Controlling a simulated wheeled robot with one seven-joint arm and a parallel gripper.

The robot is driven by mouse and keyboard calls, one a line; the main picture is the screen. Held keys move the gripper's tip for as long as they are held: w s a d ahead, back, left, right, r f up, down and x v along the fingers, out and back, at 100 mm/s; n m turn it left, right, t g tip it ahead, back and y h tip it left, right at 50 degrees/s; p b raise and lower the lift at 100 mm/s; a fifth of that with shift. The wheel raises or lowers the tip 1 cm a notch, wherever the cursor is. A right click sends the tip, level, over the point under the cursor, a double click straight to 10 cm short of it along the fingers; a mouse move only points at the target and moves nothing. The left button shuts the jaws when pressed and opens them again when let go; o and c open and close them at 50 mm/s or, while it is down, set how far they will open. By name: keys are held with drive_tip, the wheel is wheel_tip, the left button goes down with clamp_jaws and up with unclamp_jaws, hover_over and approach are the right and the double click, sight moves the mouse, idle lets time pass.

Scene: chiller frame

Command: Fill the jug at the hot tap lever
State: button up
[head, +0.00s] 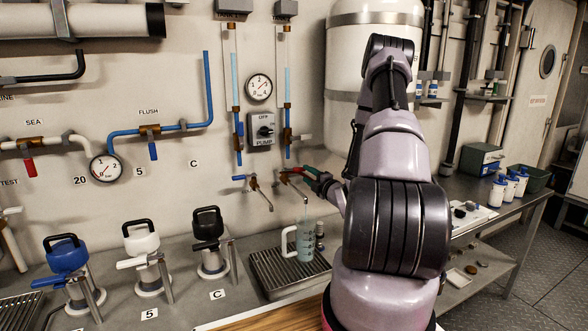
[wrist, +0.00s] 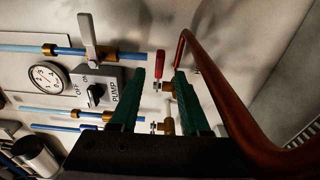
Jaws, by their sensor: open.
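The clear measuring jug (head: 305,240) stands upright on the drip tray (head: 262,272), its pale handle to the left, under the hot tap's spout. The red hot tap lever (head: 297,169) is on the wall side, close to my gripper (head: 318,178). In the wrist view the red lever (wrist: 160,69) and its brass valve (wrist: 168,87) show in the gap between the green fingers of my open gripper (wrist: 157,75), with space on both sides. I cannot tell how deep the lever sits between them.
A blue-lever tap (head: 240,178) is just left of the hot tap. The pump switch (head: 263,131) is above. In the wrist view a copper pipe (wrist: 215,85) curves close beside the right finger. Several lidded pots, one black-topped (head: 209,240), stand to the left.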

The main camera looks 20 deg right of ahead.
sight(294, 169)
drive_tip(key=w, duration=0.9)
drive_tip(key=shift+w+a, duration=0.15)
drive_tip(key=shift+a, duration=0.25)
drive_tip(key=shift+c, duration=0.3)
clamp_jaws()
idle(0.6)
